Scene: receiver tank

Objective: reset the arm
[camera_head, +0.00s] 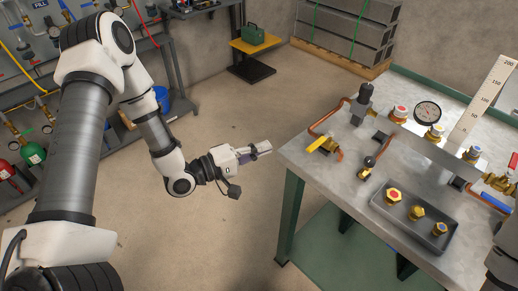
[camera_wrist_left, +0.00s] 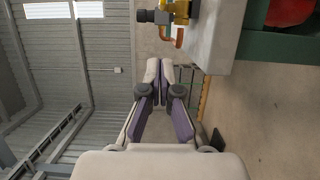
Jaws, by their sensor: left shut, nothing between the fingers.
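My left arm comes in from the left in the head view. Its gripper (camera_head: 262,149) is shut and empty, held out over the floor just off the left corner of the metal workbench (camera_head: 320,172). In the left wrist view the fingers of my left gripper (camera_wrist_left: 167,66) meet at their tips with nothing between them. The edge of the workbench (camera_wrist_left: 209,40) shows there at the upper right, apart from the fingers. A grey arm part shows at the right edge of the head view, but the right gripper is not in view.
The bench carries a yellow-handled valve (camera_head: 322,145) on copper pipe, a pressure gauge (camera_head: 427,112), and a grey tray (camera_head: 413,235) with several brass fittings. A green toolbox (camera_head: 253,34) stands on a yellow-topped stand behind. Gas cylinders (camera_head: 33,152) stand at left. Floor (camera_head: 215,225) around the gripper is clear.

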